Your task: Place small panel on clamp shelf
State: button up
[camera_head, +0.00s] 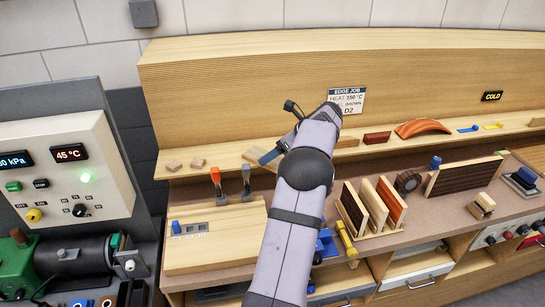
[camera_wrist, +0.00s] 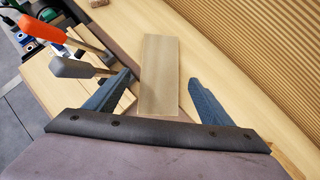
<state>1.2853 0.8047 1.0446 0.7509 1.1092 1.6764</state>
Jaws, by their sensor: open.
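A small flat pale-brown panel (camera_wrist: 160,75) lies in the middle of the wrist view, on or just above a pale wooden shelf (camera_wrist: 215,60); I cannot tell if it touches. My gripper (camera_wrist: 160,78) is open, with one blue finger on each side of the panel and visible gaps between. In the head view my gripper (camera_head: 266,156) is at the back shelf (camera_head: 230,155), beside the panel (camera_head: 253,154), and my arm hides part of the area. An orange-handled clamp (camera_head: 215,177) and a grey-handled clamp (camera_head: 246,178) stand just in front; both also show left in the wrist view.
Two small wood blocks (camera_head: 186,164) lie left on the back shelf. A wooden board (camera_head: 215,250) lies in front of the clamps. A rack of upright panels (camera_head: 374,207) stands right of my arm. A control box (camera_head: 65,175) stands at left.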

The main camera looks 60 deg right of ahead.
jog(key=b+v, duration=0.1)
jog(key=v, duration=0.8)
jog(key=shift+b, duration=0.3)
jog(key=shift+r, duration=0.1)
jog(key=w+a+r+n+g+p, duration=0.1)
jog(key=w+a+n+g, duration=0.1)
jog(key=w+a+n, duration=0.4)
jog(key=w+a+r+n+g+p, duration=0.1)
jog(key=a+n+g, duration=0.15)
jog(key=a, duration=0.65)
jog(key=w+a+f+n, duration=0.1)
jog(key=a+f+n, duration=0.2)
jog(key=a+n, duration=0.3)
jog(key=w+a+f+n, duration=0.2)
jog(key=a+f+n, duration=0.2)
jog(key=a, duration=0.5)
jog(key=s+a+f+n+g, duration=0.1)
jog(key=s+a+f+n, duration=0.3)
jog(key=a+n, duration=0.2)
jog(key=s+a+f+n+g+b, duration=0.1)
jog(key=s+a+f+n, duration=0.4)
jog(key=a, duration=0.4)
jog(key=s+a+f+n+g+b, duration=0.1)
jog(key=s+a+f+n, duration=0.3)
jog(key=a+n, duration=0.3)
jog(key=shift+s+a+f+n+g+y, duration=0.35)
jog(key=shift+s+a+f+y, duration=0.05)
jog(key=shift+f, duration=0.05)
